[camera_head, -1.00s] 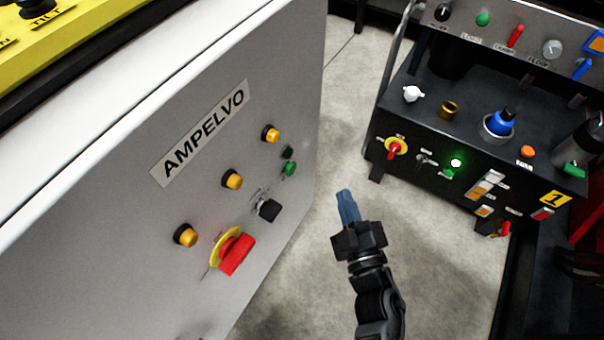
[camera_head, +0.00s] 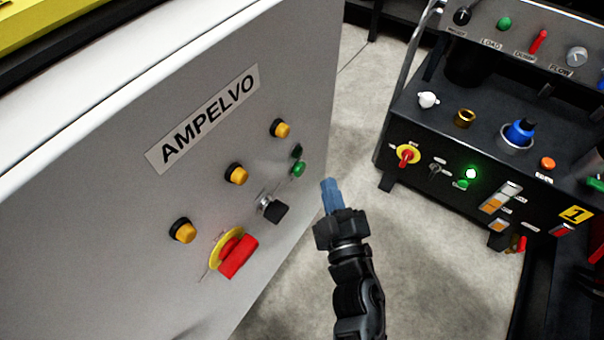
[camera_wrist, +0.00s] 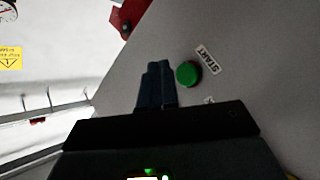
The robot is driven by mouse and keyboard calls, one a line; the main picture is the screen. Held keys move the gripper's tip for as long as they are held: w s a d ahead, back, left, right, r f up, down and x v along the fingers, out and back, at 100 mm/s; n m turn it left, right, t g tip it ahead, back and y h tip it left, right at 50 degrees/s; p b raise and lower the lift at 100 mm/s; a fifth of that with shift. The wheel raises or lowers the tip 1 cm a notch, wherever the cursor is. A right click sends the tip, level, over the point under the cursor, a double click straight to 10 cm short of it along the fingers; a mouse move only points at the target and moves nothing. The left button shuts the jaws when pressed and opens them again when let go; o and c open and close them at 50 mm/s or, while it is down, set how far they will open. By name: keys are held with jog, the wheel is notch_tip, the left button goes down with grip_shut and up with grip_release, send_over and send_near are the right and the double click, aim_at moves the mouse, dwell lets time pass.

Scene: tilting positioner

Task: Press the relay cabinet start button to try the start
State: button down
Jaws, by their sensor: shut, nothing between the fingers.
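The relay cabinet (camera_head: 110,230) is the grey box labelled AMPELVO on the left of the head view. Its green start button (camera_head: 299,169) sits near the right edge of the panel, below a small dark green part (camera_head: 297,151). In the wrist view the green button (camera_wrist: 188,74) has a START label (camera_wrist: 208,60) beside it. My gripper (camera_head: 330,184) is shut and empty, with blue fingertips. In the head view it is just right of and slightly below the button. In the wrist view the fingertips (camera_wrist: 158,68) appear left of the button, with a gap between them.
The panel also holds a red handle (camera_head: 238,257) on a yellow plate, a black selector knob (camera_head: 274,210) and amber lamps or buttons (camera_head: 238,175). A dark bench unit (camera_head: 430,150) with controls stands at the right. Open floor (camera_head: 360,130) lies between.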

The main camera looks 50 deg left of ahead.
jog(key=shift+s+a+b, duration=0.2)
jog(key=shift+a+b, duration=0.1)
jog(key=shift+a, duration=0.45)
jog(key=shift+s+a+b, duration=0.2)
jog(key=shift+a+b, duration=0.1)
jog(key=shift+a, duration=0.45)
jog(key=shift+a, duration=0.15)
dwell(0.9)
jog(key=shift+s+a, duration=0.1)
jog(key=shift+a, duration=0.2)
jog(key=shift+s+a+b, duration=0.1)
jog(key=shift+a+b, duration=0.35)
jog(key=shift+b, duration=0.15)
dwell(0.6)
jog(key=shift+d+r, duration=0.1)
jog(key=shift+d, duration=0.05)
jog(key=shift+w+d+p, duration=0.2)
jog(key=shift+d+p, duration=0.55)
jog(key=shift+p, duration=0.05)
jog(key=shift+w+d+p, duration=0.2)
jog(key=shift+d+p, duration=0.45)
jog(key=shift+d, duration=0.15)
jog(key=shift+w+d+p, duration=0.2)
jog(key=shift+d+p, duration=0.45)
jog(key=shift+d, duration=0.2)
jog(key=shift+w+d+p, duration=0.2)
jog(key=shift+d+p, duration=0.45)
jog(key=shift+d, duration=0.15)
